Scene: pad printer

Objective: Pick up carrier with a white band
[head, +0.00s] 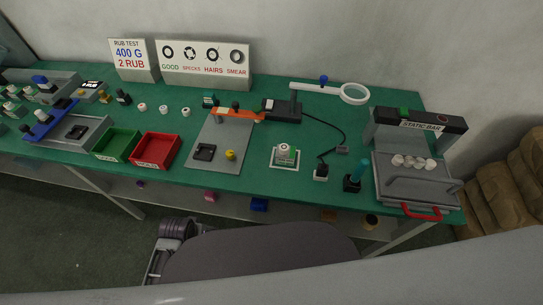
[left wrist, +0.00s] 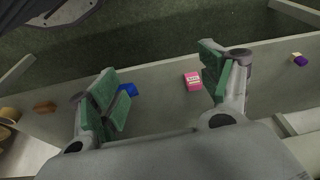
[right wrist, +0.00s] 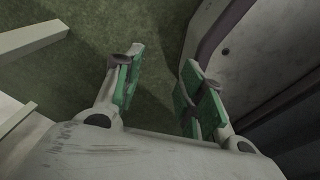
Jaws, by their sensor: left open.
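I cannot tell for sure which object is the carrier with a white band. A pink block with a white patch (left wrist: 193,82) sits on the lower shelf in the left wrist view; in the head view it is a small pink shape (head: 210,196). My left gripper (left wrist: 163,80) is open and empty, its fingers apart with the pink block beyond them, nearer the right finger. A blue block (left wrist: 128,89) shows by the left finger, and a purple and whitish piece (left wrist: 300,59) is farther right. My right gripper (right wrist: 162,85) is open and empty above the floor.
The green tabletop (head: 255,180) holds a green bin (head: 116,145), a red bin (head: 156,150), a grey plate (head: 222,140), a square green-and-white stand (head: 285,156) and the static bar unit (head: 418,165). The lower shelf (left wrist: 165,105) has wide bare stretches between small pieces.

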